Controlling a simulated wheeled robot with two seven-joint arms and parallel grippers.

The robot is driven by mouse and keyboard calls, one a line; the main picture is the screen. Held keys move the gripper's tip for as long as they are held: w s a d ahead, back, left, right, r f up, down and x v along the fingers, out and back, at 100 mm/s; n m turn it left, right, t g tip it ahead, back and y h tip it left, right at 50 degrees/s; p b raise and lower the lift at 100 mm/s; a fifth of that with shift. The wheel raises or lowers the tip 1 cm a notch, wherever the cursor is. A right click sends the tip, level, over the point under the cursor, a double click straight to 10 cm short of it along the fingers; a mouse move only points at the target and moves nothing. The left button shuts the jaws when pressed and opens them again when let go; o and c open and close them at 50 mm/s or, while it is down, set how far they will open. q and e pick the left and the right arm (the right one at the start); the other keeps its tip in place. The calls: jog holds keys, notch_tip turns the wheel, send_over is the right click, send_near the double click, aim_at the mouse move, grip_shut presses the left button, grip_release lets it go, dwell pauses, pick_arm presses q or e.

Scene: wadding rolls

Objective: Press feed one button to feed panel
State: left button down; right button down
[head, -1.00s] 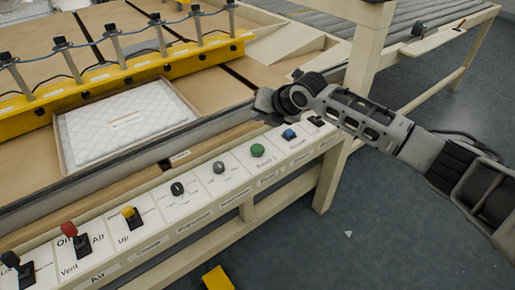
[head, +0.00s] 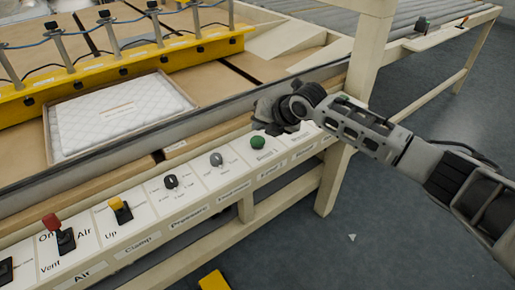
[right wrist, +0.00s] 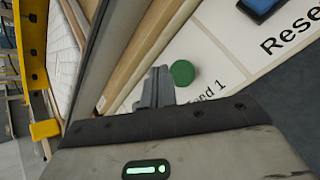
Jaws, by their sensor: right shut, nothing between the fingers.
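The green button (head: 257,142) sits on the white control strip along the table's front. In the right wrist view the green button (right wrist: 182,72) is beside a label partly hidden, ending in "1". My right gripper (head: 268,122) is shut and empty, just behind and slightly right of the green button in the head view. In the right wrist view its closed fingers (right wrist: 155,88) are just left of the button; I cannot tell whether they touch it. A white quilted panel (head: 120,112) lies in a shallow tray on the table. My left gripper is not in view.
A blue button (right wrist: 262,5) marked "Reset" is close by. A dark knob (head: 171,181), a grey knob (head: 216,159), a yellow lever (head: 120,211) and a red lever (head: 62,235) share the strip. A cream post (head: 358,80) stands behind my right arm.

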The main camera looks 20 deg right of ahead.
aim_at(258, 142)
pick_arm(q)
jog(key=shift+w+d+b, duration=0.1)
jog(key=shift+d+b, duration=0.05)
jog(key=shift+b, duration=0.15)
pick_arm(e)
jog(key=shift+f, duration=0.85)
dwell(1.2)
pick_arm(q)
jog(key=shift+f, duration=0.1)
pick_arm(e)
jog(key=shift+f, duration=0.4)
